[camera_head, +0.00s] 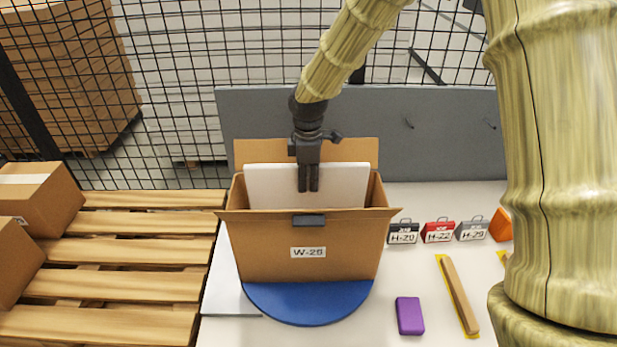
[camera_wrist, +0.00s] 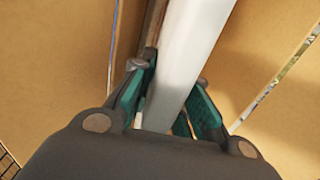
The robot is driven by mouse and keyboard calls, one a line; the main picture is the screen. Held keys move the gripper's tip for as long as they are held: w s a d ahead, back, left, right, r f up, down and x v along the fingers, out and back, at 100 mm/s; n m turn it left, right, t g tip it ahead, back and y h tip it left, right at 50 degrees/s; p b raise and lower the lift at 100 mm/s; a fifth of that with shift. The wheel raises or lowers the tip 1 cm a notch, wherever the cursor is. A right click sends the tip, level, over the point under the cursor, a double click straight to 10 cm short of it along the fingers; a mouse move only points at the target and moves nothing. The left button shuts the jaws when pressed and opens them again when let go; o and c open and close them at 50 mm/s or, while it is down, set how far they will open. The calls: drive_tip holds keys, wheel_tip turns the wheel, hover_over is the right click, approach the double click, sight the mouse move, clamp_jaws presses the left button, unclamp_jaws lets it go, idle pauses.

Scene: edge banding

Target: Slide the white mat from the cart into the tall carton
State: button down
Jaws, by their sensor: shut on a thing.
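The white mat (camera_head: 270,187) stands upright in the open tall carton (camera_head: 265,250), its upper part showing above the front wall and its lower part hidden inside. My gripper (camera_head: 308,188) points down over the carton and is shut on the mat's top edge. In the wrist view the mat (camera_wrist: 190,55) runs as a pale strip between the teal finger pads of my gripper (camera_wrist: 168,105), with brown carton walls (camera_wrist: 65,70) on both sides.
The carton stands on a blue round plate (camera_head: 305,305) on a white table (camera_head: 440,200). To the right are small labelled cases (camera_head: 437,231), a purple block (camera_head: 410,315) and a wooden bar (camera_head: 460,295). A grey panel (camera_head: 440,130) rises behind. Wooden pallets (camera_head: 130,250) with boxes lie left.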

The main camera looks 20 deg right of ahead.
sight(308, 204)
drive_tip(key=shift+f+b, duration=1.45)
drive_tip(key=shift+f, duration=3.15)
drive_tip(key=c, duration=1.3)
unclamp_jaws()
